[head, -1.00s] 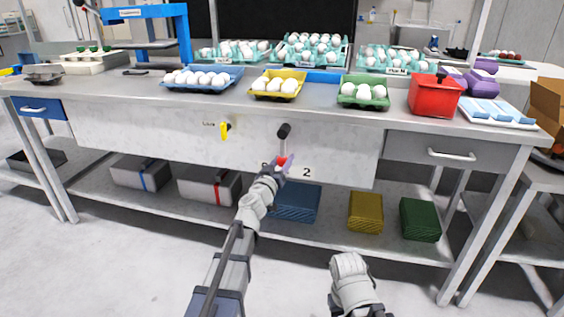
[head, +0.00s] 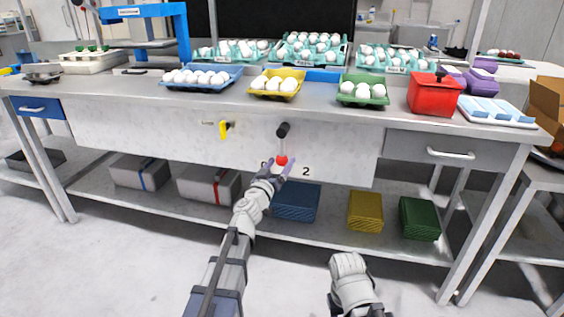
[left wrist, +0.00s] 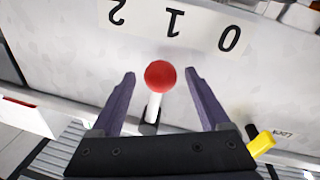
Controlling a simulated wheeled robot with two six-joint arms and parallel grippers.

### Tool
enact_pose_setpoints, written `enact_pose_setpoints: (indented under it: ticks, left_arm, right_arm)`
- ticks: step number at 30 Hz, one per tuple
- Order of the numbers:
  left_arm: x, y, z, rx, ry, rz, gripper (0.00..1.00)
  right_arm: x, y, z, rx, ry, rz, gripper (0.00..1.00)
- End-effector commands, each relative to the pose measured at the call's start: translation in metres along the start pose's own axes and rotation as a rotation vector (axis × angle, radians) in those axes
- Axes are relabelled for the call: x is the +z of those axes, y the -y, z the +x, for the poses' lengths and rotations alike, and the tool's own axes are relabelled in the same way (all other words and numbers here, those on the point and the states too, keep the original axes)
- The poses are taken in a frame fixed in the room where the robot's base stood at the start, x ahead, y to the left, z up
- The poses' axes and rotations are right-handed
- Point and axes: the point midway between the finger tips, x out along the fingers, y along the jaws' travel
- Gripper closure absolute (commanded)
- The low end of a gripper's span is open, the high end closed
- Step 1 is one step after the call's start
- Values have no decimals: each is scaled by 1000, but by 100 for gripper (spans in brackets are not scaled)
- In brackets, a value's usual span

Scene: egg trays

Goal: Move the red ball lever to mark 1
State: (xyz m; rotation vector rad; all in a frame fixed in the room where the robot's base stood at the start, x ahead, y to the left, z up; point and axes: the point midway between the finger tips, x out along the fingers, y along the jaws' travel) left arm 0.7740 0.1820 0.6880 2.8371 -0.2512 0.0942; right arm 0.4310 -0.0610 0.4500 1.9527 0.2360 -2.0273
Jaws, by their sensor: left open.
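The red ball (head: 281,160) is the lower end of a lever that hangs from a black pivot (head: 283,130) on the bench's front panel. In the left wrist view, the red ball (left wrist: 160,75) on its pale rod points close to the mark 1 (left wrist: 174,22), with 2 and 0 on either side. My left gripper (head: 274,171) is open just in front of and below the ball. Its fingers stand on both sides of the ball, with visible gaps. In the head view the gripper hides part of the marks; 2 shows. My right gripper does not show.
A yellow handle (head: 223,129) sits on the panel left of the lever. Egg trays in blue (head: 203,86), yellow (head: 298,91) and green (head: 383,101) stand on the bench (head: 330,106) above. Boxes lie on the lower shelf. My right arm is at the bottom.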

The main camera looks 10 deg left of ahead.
Motion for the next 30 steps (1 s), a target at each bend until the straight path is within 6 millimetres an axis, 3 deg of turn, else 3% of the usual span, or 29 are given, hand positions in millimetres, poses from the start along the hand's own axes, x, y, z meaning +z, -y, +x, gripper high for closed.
enact_pose_setpoints:
  ticks: [3,9,21,26,30]
  left_arm:
    - [1,-1,-25,0,0,0,21]
    - [1,-1,-53,0,0,0,21]
    - [1,-3,-56,9,4,1,21]
    - [18,-34,-61,122,74,19,21]
    - [64,-77,-78,286,271,36,21]
  right_arm:
    - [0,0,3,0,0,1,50]
    - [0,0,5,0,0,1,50]
    - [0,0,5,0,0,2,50]
    - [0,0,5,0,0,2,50]
    - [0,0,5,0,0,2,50]
